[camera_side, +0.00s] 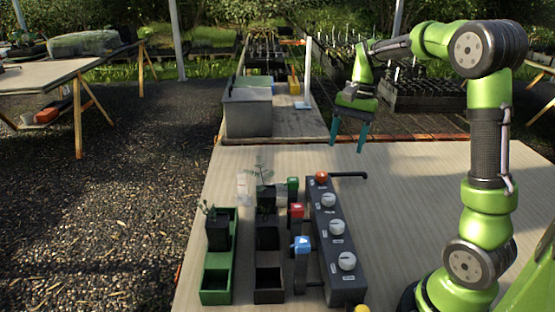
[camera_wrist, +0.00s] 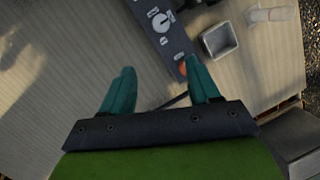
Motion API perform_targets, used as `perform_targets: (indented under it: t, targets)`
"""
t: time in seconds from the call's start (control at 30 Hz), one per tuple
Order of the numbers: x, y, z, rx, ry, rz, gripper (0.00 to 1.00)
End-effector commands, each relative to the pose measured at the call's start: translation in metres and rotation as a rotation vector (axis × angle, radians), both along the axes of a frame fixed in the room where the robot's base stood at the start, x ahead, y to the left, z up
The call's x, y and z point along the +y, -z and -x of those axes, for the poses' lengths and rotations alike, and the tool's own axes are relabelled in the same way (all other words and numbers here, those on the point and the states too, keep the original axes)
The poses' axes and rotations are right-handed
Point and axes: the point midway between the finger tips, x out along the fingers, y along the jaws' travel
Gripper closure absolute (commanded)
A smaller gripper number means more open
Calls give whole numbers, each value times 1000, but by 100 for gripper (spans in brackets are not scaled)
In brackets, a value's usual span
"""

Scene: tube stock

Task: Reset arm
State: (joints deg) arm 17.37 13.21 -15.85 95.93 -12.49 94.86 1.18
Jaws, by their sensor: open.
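My gripper (camera_side: 349,133) is green with teal fingers and hangs in the air above the far part of the table. Its fingers are apart with nothing between them. In the wrist view, my gripper (camera_wrist: 160,88) shows both teal fingers spread over bare table, near the end of the dark control box. My arm is raised, bent over from the right side of the table.
A dark box with white dials (camera_side: 336,228) stands mid-table, beside taps with red, green and blue tops. Left are a green tray (camera_side: 217,265) and a black tray (camera_side: 269,277) holding potted seedlings. A grey bin (camera_side: 247,112) stands behind. The table's right side is clear.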

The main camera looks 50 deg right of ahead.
Motion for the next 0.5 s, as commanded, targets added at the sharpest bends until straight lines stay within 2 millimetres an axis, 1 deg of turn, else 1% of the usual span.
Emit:
perform_targets:
  t: [0.03,0.17,0.2,0.27,0.4,0.5]
  targets:
    - [16,-3,6,-55,-61,21,39]
    - [52,-9,19,-199,-212,89,39]
    - [65,-11,24,-248,-261,112,39]
    - [86,-14,33,-323,-335,146,39]
    - [129,-17,59,-495,-494,228,39]
    - [154,-18,78,-598,-583,275,39]
